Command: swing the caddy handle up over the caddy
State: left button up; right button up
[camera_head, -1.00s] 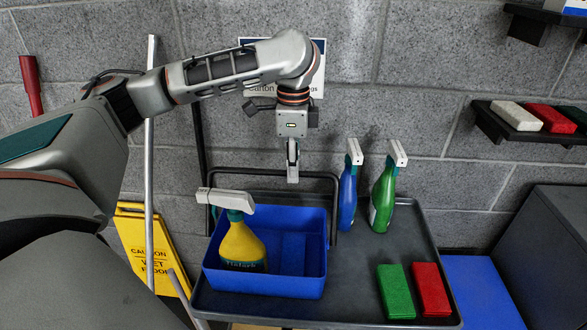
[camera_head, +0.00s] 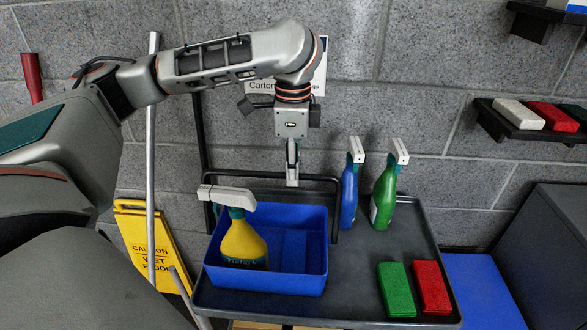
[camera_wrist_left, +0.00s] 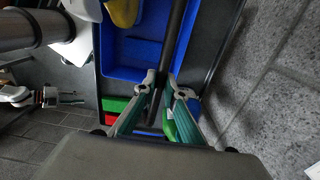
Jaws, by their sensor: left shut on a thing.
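The blue caddy (camera_head: 305,283) sits on the left part of a grey cart tray. Its dark handle (camera_head: 336,212) stands raised, with its crossbar along the caddy's back side in the head view. I cannot tell its exact tilt. My left gripper (camera_head: 292,180) points down and is shut on the crossbar. In the left wrist view the dark handle bar (camera_wrist_left: 177,28) runs between the left gripper's fingertips (camera_wrist_left: 163,83), beside the blue caddy (camera_wrist_left: 128,75). My right gripper (camera_wrist_left: 70,97) shows small at the left of that view; its jaws are unclear.
A yellow spray bottle (camera_head: 242,242) stands in the caddy. A blue bottle (camera_head: 349,195) and a green bottle (camera_head: 384,195) stand right of the handle. Green (camera_head: 396,290) and red (camera_head: 431,287) pads lie at the tray's front right. A block wall is behind.

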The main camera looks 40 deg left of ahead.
pick_arm(q)
jog(key=shift+s+d+r, duration=0.15)
jog(key=shift+s+d, duration=0.1)
jog(key=shift+s, duration=0.2)
jog(key=shift+s+d+r, duration=0.1)
jog(key=shift+s+d, duration=0.15)
jog(key=shift+s, duration=0.2)
jog(key=shift+d, duration=0.1)
jog(key=shift+o, duration=0.2)
jog(key=shift+s+d, duration=0.4)
jog(key=shift+s, duration=0.3)
jog(key=shift+s+d, duration=0.4)
jog(key=shift+s, duration=0.3)
jog(key=shift+c, duration=0.2)
jog(key=o, duration=0.7)
jog(key=shift+c, duration=0.2)
notch_tip(320, 180, up, 7)
